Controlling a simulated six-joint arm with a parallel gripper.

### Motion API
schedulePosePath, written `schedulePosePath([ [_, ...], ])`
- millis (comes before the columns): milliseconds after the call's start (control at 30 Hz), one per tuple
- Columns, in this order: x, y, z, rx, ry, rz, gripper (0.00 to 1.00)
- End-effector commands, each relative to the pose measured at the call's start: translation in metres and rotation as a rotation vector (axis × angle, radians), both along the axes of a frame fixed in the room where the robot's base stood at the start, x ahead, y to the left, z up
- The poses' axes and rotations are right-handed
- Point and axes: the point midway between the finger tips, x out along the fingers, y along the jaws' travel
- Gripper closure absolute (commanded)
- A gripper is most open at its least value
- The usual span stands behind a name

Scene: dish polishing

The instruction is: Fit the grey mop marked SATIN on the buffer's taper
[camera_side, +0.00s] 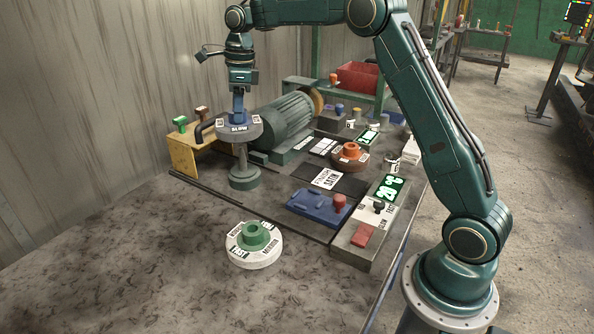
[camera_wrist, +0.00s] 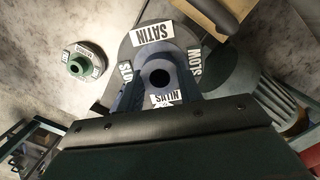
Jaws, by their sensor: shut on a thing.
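In the wrist view the grey mop (camera_wrist: 208,42) shows SATIN labels and a grey hub with a dark central hole. My gripper (camera_side: 238,113) points down and is shut on this hub; its jaws (camera_wrist: 160,85) sit on either side of it. The mop is level, directly above an upright grey post on a round green base (camera_side: 244,180). Whether the mop rests on the post or hovers at its top cannot be told. The buffer's green ribbed motor (camera_side: 286,118) is just right.
A white mop with a green hub (camera_side: 254,258) lies on the table in front. An orange-hubbed mop (camera_side: 350,153) and a SATIN card (camera_side: 326,179) are right. A blue tray (camera_side: 312,207) and a switch panel (camera_side: 362,236) stand nearer. A yellow box (camera_side: 183,155) is left.

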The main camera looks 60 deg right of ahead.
Motion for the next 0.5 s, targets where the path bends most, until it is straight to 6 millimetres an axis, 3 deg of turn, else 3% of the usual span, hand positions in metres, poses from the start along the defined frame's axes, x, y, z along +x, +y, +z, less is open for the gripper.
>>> schedulePosePath([
  [500,0.0,0.0,-0.024,-0.001,0.001,0.001,1.0],
])
